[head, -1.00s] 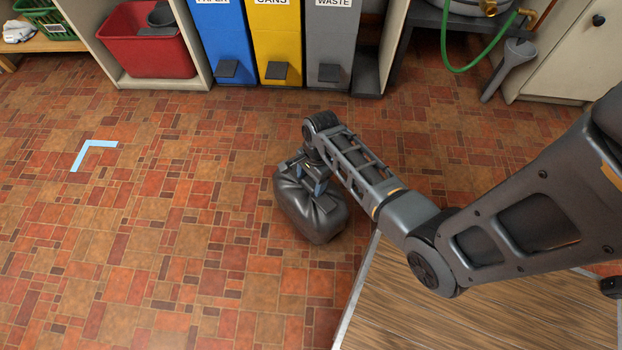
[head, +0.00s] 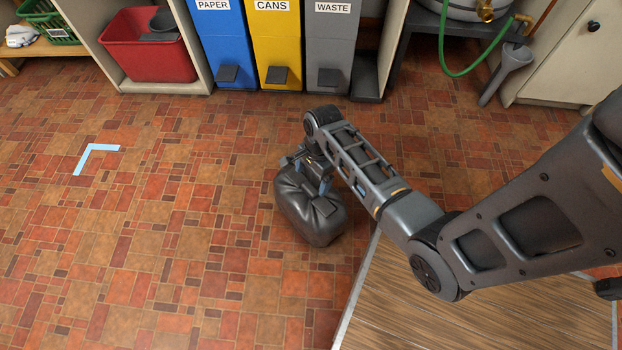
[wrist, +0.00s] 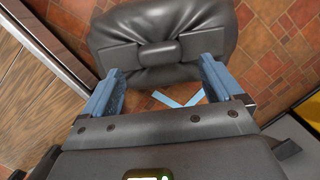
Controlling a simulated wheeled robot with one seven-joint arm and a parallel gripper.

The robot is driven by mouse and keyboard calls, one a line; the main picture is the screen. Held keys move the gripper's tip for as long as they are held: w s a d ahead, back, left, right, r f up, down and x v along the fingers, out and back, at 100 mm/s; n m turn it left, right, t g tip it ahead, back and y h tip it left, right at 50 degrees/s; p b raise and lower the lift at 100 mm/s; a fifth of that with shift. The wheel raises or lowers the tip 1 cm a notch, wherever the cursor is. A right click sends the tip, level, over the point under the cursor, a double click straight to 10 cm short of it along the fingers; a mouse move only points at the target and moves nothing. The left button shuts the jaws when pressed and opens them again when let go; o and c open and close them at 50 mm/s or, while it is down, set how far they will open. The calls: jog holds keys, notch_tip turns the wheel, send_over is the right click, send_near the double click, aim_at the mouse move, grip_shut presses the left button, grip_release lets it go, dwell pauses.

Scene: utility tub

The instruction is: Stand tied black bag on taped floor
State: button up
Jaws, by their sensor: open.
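The tied black bag (head: 310,222) sits on the tiled floor, left of the wooden platform. In the wrist view the bag (wrist: 165,25) fills the top, its tied knot (wrist: 160,48) facing my gripper. My gripper (wrist: 160,72) is open, its two blue fingers pointing toward the bag on either side of the knot; I cannot tell if they touch it. In the head view my gripper (head: 308,173) is at the bag's top and partly hides it. A light-blue tape corner (head: 97,148) lies on the floor at left. Light-blue tape (wrist: 178,98) also shows between my fingers in the wrist view.
Blue (head: 222,45), yellow (head: 276,45) and grey (head: 330,45) bins stand along the back. A red tub (head: 150,55) is on a shelf at back left. The wooden platform (head: 480,310) is at lower right. The floor between bag and tape corner is clear.

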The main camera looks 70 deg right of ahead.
notch_tip(320, 180, up, 8)
jog(key=d+p, duration=0.1)
jog(key=p, duration=0.2)
jog(key=s+a+r+n+t+h, duration=0.3)
jog(key=s+a+n+t, duration=0.2)
jog(key=s+a+n, duration=0.5)
jog(key=s+a+r+n+t, duration=0.2)
jog(key=a+r+n+t, duration=0.1)
jog(key=r, duration=0.6)
jog(key=s+a+r+n+t+y, duration=0.1)
jog(key=s+a+r+n+t, duration=0.2)
jog(key=r, duration=0.7)
jog(key=s+a+r+n+t, duration=0.2)
jog(key=a+r+n+t, duration=0.1)
jog(key=r+n, duration=0.4)
notch_tip(320, 180, up, 2)
jog(key=shift+s+a+r, duration=0.15)
jog(key=shift+s+r, duration=0.05)
jog(key=shift+s, duration=0.05)
jog(key=shift+c, duration=0.2)
